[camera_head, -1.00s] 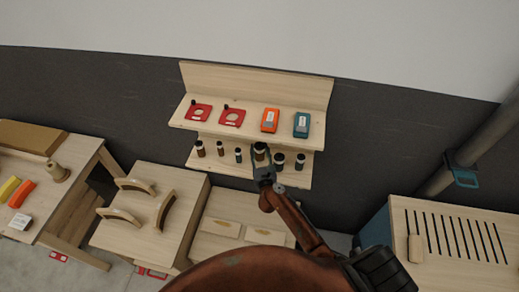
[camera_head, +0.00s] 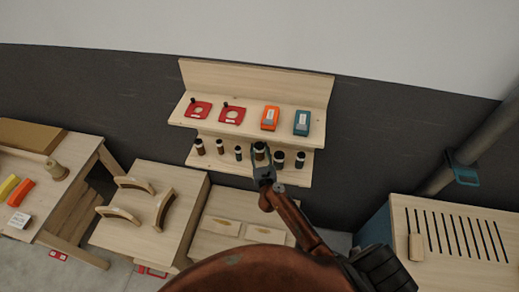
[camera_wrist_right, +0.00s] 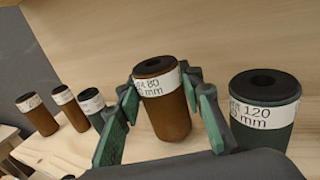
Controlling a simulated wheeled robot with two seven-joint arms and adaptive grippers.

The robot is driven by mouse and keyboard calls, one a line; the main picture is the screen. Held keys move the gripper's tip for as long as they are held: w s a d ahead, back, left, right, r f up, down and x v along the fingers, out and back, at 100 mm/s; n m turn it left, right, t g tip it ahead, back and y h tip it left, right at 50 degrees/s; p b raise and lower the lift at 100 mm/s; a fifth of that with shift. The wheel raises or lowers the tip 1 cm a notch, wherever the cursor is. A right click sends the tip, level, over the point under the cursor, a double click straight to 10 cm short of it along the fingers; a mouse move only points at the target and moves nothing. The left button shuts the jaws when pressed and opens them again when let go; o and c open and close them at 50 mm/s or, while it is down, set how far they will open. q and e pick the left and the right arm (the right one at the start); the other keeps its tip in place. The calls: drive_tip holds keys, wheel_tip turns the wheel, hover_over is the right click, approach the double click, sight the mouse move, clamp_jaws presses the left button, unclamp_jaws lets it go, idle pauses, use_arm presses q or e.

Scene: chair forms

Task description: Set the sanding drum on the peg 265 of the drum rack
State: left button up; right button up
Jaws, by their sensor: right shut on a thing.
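My right gripper (camera_head: 261,160) is at the lower shelf of the wooden wall rack (camera_head: 255,85). It is shut on a brown sanding drum (camera_wrist_right: 172,112) with a black top and a white label reading 80. The right wrist view shows the green-padded fingers (camera_wrist_right: 160,90) on both sides of this drum, which stands nearly upright. Whether its base touches the shelf is hidden. A dark green drum labelled 120 (camera_wrist_right: 265,110) stands close on the right. I cannot make out a peg marked 265. My left gripper is not in view.
More drums stand left of the held one, two brown (camera_wrist_right: 40,115) (camera_wrist_right: 72,108) and one dark (camera_wrist_right: 95,108). The upper shelf holds two red plates (camera_head: 232,116), an orange block (camera_head: 270,118) and a teal block (camera_head: 302,122). A slotted cabinet (camera_head: 455,265) stands at the right.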

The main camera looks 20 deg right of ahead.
drive_tip(key=shift+f+b, duration=0.65)
drive_tip(key=shift+f, duration=0.25)
drive_tip(key=o, duration=1.5)
drive_tip(key=v, duration=1.2)
